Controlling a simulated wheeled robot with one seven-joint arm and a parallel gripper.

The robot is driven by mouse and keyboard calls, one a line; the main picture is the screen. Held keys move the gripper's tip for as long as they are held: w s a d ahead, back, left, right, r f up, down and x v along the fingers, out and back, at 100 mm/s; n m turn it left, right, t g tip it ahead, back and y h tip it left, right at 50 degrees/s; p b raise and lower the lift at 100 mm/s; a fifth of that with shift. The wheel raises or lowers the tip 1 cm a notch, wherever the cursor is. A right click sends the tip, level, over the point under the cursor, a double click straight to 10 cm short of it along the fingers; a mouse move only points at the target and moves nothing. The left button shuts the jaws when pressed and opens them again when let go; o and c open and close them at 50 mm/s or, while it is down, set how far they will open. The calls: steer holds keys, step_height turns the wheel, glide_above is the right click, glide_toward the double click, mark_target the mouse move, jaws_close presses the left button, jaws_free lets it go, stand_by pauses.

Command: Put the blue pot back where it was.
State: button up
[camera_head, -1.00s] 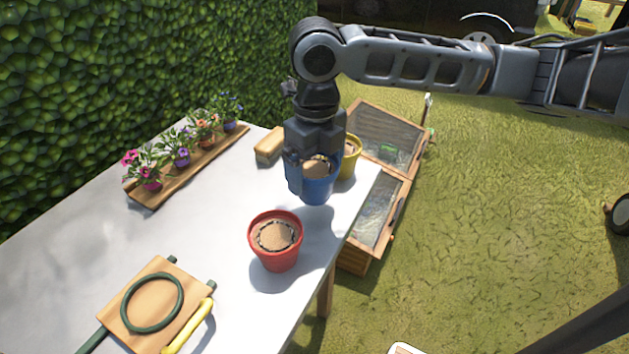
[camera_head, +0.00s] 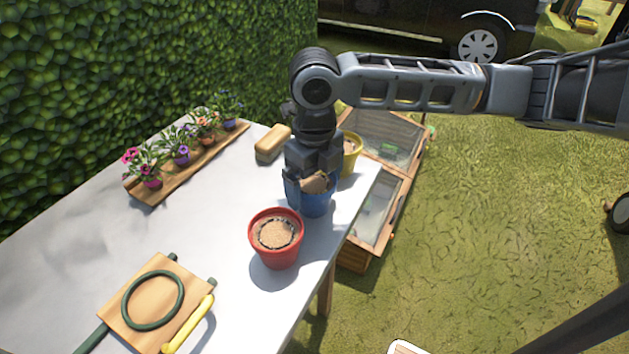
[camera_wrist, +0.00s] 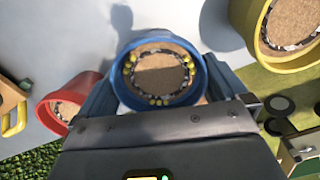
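The blue pot (camera_head: 316,205), filled with brown soil, is upright near the right edge of the white table (camera_head: 60,240). My gripper (camera_head: 311,186) points down over it, with its fingers on either side of the pot, shut on it. In the wrist view, the blue pot (camera_wrist: 194,72) sits between the two fingers, and yellow bits show around its soil. The fingers partly hide the pot in the head view. I cannot tell whether its base touches the table. The red pot (camera_head: 276,250) stands in front of it; the yellow pot (camera_head: 352,160) stands behind it.
A wooden tray (camera_head: 143,193) with several small flower pots lies along the hedge side. A tan block (camera_head: 272,143) lies behind the gripper. A board (camera_head: 140,315) with a green ring and yellow handle is at front left. A wooden cold frame (camera_head: 360,262) stands beside the table.

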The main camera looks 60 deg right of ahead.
step_height(320, 180, up, 12)
steer(key=w+a+r+m+t+y, duration=0.4)
steer(key=w+a+m+t, duration=0.1)
steer(key=a, duration=0.5)
steer(key=w+a+r+m+t+y, duration=0.3)
steer(key=w+a+r+m+t, duration=0.15)
steer(key=a, duration=0.55)
steer(key=w+a+r+m+t+y, duration=0.3)
steer(key=w+a+m+t+y, duration=0.15)
steer(key=a, duration=0.45)
steer(key=s+d+f+m+t+h, duration=0.3)
steer(key=s+f+m+h, duration=0.8)
steer(key=s+f+m, duration=0.65)
steer(key=s+d+f+g, duration=0.1)
steer(key=s+d, duration=0.2)
steer(key=s, duration=0.7)
steer(key=s+d+f+m+g, duration=0.1)
steer(key=s+d, duration=0.3)
steer(key=s, duration=0.6)
steer(key=shift+p, duration=0.3)
